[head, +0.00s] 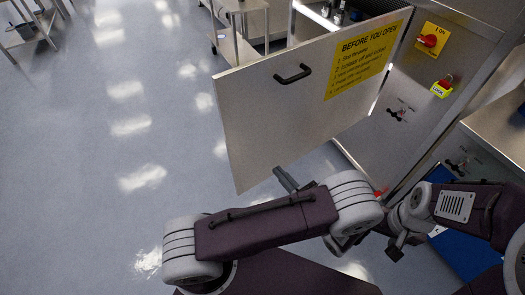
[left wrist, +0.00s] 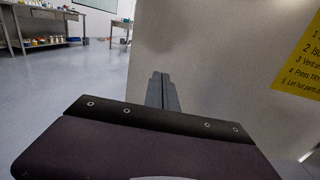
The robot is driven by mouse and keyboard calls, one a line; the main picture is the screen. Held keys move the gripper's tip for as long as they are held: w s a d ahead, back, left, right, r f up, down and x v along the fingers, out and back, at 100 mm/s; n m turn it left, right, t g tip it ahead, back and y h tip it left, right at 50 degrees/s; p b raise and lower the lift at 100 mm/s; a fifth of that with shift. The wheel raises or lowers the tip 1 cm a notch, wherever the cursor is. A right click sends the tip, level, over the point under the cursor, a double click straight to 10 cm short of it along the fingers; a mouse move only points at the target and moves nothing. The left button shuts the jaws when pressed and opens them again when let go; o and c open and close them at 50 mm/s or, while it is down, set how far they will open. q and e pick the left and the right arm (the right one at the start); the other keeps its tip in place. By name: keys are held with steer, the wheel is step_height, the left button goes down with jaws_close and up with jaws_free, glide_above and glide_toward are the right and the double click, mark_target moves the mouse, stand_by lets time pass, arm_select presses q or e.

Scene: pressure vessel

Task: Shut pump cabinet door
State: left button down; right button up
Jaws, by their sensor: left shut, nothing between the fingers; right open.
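The pump cabinet door (head: 270,115) stands wide open in the head view, swung out to the left from the cabinet (head: 400,110). It is a grey metal panel with a black handle (head: 293,74) and a yellow "BEFORE YOU OPEN" label (head: 366,60). My left gripper (head: 282,174) is shut and empty at the door's lower edge in the head view. In the left wrist view the gripper (left wrist: 162,80) points at the plain door face (left wrist: 215,60); I cannot tell whether it touches. My right gripper (head: 395,250) is at the lower right of the head view, open.
Metal carts (head: 235,45) stand behind the door. A steel worktop (head: 500,125) is at the right. The floor (head: 100,140) to the left is clear.

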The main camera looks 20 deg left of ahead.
arm_select(q)
steer(key=a, duration=0.1)
steer(key=p, duration=0.2)
glide_toward(248, 140)
steer(key=x, duration=0.6)
steer(key=shift+r, duration=0.15)
steer(key=shift+w+a, duration=0.2)
steer(key=shift+a, duration=0.2)
arm_select(e)
steer(key=shift+a+r, duration=0.6)
steer(key=shift+r, duration=0.3)
